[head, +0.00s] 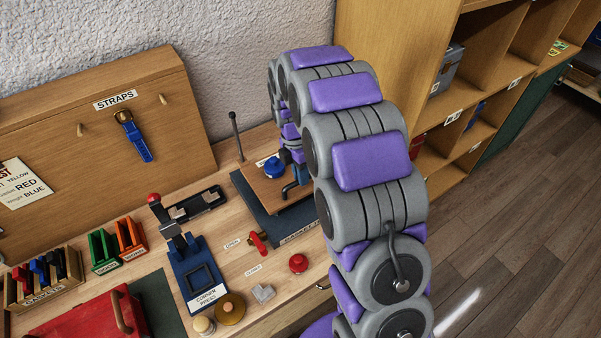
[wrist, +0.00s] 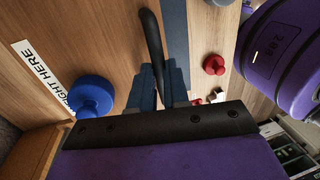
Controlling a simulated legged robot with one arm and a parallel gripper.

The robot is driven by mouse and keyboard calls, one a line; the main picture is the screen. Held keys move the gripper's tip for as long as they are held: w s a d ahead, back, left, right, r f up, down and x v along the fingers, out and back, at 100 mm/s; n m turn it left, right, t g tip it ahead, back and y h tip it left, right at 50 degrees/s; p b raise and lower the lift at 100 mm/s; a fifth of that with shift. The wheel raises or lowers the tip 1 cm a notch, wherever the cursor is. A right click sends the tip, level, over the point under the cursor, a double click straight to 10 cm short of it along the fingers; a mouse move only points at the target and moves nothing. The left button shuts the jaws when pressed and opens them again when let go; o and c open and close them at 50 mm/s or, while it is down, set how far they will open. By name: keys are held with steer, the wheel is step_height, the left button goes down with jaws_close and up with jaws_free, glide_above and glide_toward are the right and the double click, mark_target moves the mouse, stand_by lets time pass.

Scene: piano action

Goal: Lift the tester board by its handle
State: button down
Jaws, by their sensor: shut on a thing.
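The tester board (head: 262,189) is a flat wooden board over a dark blue base (head: 262,222) at the back of the bench in the head view. A round blue weight (head: 274,168) sits on it. The wrist view shows the board (wrist: 85,35) close up, with the blue weight (wrist: 90,97) beside a "WEIGHT HERE" label. My gripper (wrist: 160,88) has its blue fingers shut around the lower end of the dark curved handle (wrist: 151,38). In the head view my gripper (head: 297,182) is partly hidden by my arm. I cannot tell whether the board touches its base.
A thin dark post (head: 236,137) stands behind the board. The pegboard (head: 90,120) closes the back; a shelf unit (head: 500,60) stands right.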

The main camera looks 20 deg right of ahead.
step_height(320, 180, up, 14)
steer(key=p, duration=0.7)
steer(key=shift+p, duration=0.3)
steer(key=shift+w, duration=0.1)
steer(key=c, duration=1.3)
jaws_free()
steer(key=shift+f, duration=0.1)
steer(key=shift+o, duration=1)
steer(key=w+a+r+p, duration=0.1)
steer(key=w+r+p, duration=0.1)
steer(key=r, duration=1.5)
steer(key=shift+w+p, duration=0.3)
steer(key=shift+w, duration=0.35)
steer(key=shift+a, duration=0.1)
